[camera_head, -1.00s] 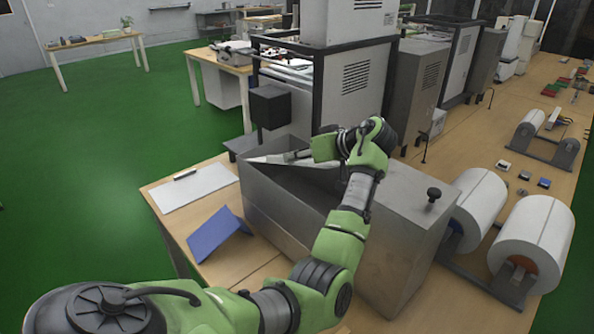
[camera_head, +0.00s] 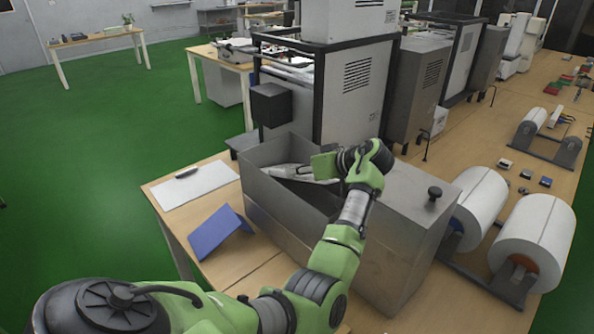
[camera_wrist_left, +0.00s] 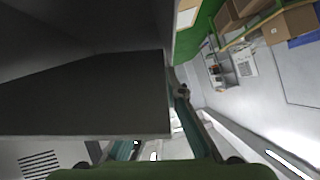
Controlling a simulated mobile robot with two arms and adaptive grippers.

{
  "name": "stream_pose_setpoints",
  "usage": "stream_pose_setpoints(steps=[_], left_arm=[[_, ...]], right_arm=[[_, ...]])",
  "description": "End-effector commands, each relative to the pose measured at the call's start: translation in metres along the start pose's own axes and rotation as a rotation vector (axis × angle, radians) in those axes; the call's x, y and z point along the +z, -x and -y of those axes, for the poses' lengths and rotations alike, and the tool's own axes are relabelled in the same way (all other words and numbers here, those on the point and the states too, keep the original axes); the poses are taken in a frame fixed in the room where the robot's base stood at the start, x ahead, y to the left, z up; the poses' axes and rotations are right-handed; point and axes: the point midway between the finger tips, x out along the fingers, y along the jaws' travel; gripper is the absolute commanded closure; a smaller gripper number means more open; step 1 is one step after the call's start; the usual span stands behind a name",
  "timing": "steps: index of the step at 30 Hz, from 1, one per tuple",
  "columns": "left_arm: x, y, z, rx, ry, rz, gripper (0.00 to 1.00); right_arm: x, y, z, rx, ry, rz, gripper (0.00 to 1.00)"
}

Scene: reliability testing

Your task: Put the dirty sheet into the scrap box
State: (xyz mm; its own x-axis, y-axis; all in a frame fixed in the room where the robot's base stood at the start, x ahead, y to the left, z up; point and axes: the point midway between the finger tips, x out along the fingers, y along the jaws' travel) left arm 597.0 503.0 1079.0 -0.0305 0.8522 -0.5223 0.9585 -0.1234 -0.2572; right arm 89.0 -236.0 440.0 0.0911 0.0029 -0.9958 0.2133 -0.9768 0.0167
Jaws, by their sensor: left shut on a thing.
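The scrap box (camera_head: 270,207) is an open grey metal box on the wooden table, in the middle of the head view. My left gripper (camera_head: 281,170) is over its opening, with the fingers pointing left and partly below the rim. It is shut on a thin grey sheet, seen poorly in the head view. In the left wrist view a large dark grey flat surface fills the upper left; I cannot tell whether it is the sheet or the box wall. The gripper's fingers (camera_wrist_left: 160,120) show only in part there. My right gripper is not in view.
A blue folded piece (camera_head: 219,232) and a white sheet with a dark pen (camera_head: 197,186) lie left of the box. A closed metal housing with a black knob (camera_head: 434,192) adjoins it on the right, then white rolls (camera_head: 534,238). Machines stand behind.

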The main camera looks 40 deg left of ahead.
Motion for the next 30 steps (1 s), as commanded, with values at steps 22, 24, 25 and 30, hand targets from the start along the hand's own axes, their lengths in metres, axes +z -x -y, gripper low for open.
stream_pose_setpoints(steps=[22,24,25,30], left_arm=[[-0.008,0.016,0.001,0.004,0.002,-0.001,0.73],[-0.007,0.031,0.001,0.006,0.002,0.0,0.73],[-0.007,0.038,0.001,0.005,0.003,-0.001,0.73],[-0.007,0.078,0.001,0.005,0.003,0.0,0.73]], right_arm=[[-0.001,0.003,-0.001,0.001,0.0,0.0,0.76],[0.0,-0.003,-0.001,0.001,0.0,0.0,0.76],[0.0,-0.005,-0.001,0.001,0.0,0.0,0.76],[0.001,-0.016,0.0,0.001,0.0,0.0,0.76]])
